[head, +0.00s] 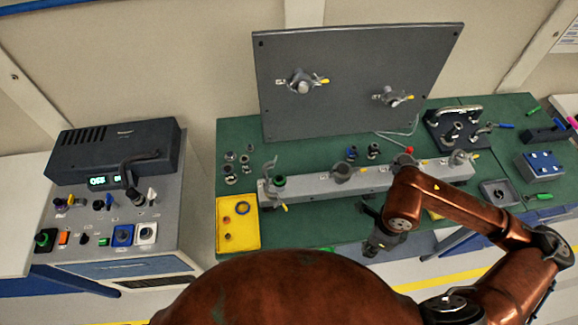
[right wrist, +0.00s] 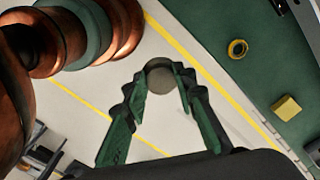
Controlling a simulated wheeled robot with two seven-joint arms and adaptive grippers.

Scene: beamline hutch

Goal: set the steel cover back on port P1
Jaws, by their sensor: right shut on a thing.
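My right gripper (head: 378,240) hangs at the front edge of the green bench, in front of the grey rail (head: 320,186). In the right wrist view its green-lined fingers (right wrist: 158,88) are shut on a round grey metal piece, which looks like the steel cover (right wrist: 160,77). The piece is held clear of any surface, with floor behind it. The rail carries several ports with clamps, including one with a green top (head: 279,181) at its left end and a middle one (head: 343,172). Port labels are too small to read, so I cannot tell which is P1. My left gripper is not in view.
A grey upright panel (head: 350,75) with two clamped fittings stands behind the rail. A yellow tray (head: 237,238) lies at the bench's left. Small fittings stand behind the rail. A control console (head: 115,220) is farther left. A bracket plate (head: 452,128) stands back right.

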